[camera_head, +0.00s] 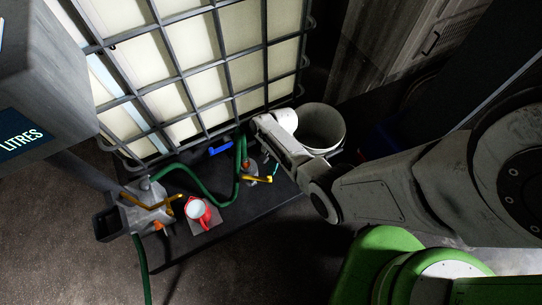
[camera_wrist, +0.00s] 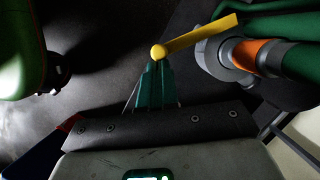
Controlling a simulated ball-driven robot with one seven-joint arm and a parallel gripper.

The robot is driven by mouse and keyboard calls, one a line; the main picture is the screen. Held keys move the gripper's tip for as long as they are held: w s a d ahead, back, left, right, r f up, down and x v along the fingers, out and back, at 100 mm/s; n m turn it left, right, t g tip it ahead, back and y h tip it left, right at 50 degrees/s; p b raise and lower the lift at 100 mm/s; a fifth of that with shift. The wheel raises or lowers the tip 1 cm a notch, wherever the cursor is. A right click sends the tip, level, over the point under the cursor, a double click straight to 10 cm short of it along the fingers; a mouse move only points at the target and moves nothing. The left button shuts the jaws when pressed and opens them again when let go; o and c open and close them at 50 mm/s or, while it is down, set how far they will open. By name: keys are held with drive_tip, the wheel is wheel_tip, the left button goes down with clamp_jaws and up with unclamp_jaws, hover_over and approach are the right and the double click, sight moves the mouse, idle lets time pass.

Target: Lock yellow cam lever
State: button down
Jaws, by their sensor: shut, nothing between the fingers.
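The yellow cam lever (camera_head: 262,179) sticks out to the right from a grey hose coupling (camera_head: 250,180) on the dark platform. In the wrist view the lever (camera_wrist: 200,37) slopes from upper right down to its round knob at the left, and the grey coupling (camera_wrist: 215,56) has an orange ring beside it. My gripper (camera_wrist: 155,68) is shut, its teal fingertips right at the lever's knob; I cannot tell whether they touch. In the head view my gripper (camera_head: 276,168) is a small teal tip beside the lever, partly hidden by my wrist.
A green hose (camera_head: 215,200) runs to a grey fitting with a yellow-orange lever (camera_head: 150,203) at the left. A pale bucket (camera_head: 320,127) is close behind my wrist.

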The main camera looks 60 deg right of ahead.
drive_tip(key=s+a+m+t+h+p, duration=0.1)
drive_tip(key=a+m+t+p, duration=0.2)
drive_tip(key=a+m+p, duration=0.3)
drive_tip(key=shift+s+a+m+p, duration=0.2)
drive_tip(key=shift+s+m+p, duration=0.2)
drive_tip(key=shift+m+p, duration=0.8)
drive_tip(key=shift+a+f, duration=0.1)
drive_tip(key=s+d+r+p, duration=0.4)
drive_tip(key=s+d+r, duration=0.1)
drive_tip(key=r, duration=0.4)
drive_tip(key=shift+d+r, duration=0.25)
drive_tip(key=shift+d, duration=0.2)
